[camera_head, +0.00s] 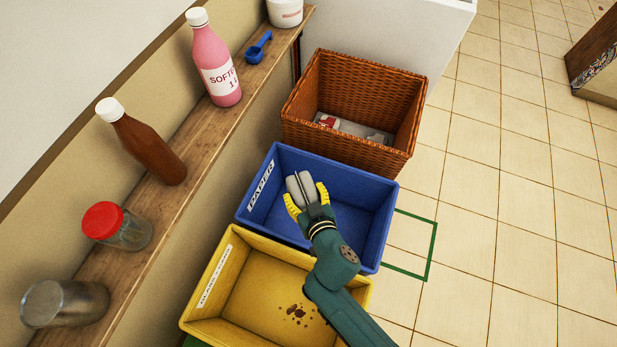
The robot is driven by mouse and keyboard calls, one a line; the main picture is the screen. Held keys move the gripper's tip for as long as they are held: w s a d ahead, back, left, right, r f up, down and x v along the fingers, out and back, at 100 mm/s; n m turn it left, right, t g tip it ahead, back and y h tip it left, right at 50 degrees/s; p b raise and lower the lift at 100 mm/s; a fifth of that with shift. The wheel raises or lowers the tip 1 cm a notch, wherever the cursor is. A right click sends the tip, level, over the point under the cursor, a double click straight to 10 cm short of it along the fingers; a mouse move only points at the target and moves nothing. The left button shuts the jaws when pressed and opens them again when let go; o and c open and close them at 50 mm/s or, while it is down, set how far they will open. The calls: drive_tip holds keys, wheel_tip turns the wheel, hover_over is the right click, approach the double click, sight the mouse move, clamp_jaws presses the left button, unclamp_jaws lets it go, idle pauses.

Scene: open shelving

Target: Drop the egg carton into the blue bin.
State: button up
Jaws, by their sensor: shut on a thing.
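The egg carton (298,185) is a small grey piece between the yellow fingers of my gripper (308,197). My gripper is shut on it. Both are seen over the blue bin (378,218), which has a white label reading PAPER on its left inner wall. The carton appears over the left half of the bin's opening. How high it is above the bin floor I cannot tell. My gripper and arm hide part of the bin's inside and its front wall. The visible bin floor looks empty.
A yellow bin (207,290) with dark stains inside stands in front. A brown wicker basket (345,150) holding some items stands behind. A wooden shelf (165,205) on the left carries bottles, jars and a blue scoop (259,48).

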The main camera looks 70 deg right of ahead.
drive_tip(key=s+d+f+m+g+h+b, duration=0.2)
drive_tip(key=s+d+f, duration=0.1)
drive_tip(key=s+d, duration=0.25)
drive_tip(key=f+b, duration=0.3)
drive_tip(key=w+f+b, duration=0.1)
drive_tip(key=f, duration=0.1)
drive_tip(key=shift+d+f+b, duration=0.1)
drive_tip(key=shift+f+b, duration=0.1)
drive_tip(key=shift+b, duration=0.1)
drive_tip(key=o, duration=1.1)
drive_tip(key=shift+r, duration=0.1)
drive_tip(key=v, duration=1.2)
drive_tip(key=shift+s+d+r, duration=0.1)
drive_tip(key=shift+s, duration=0.1)
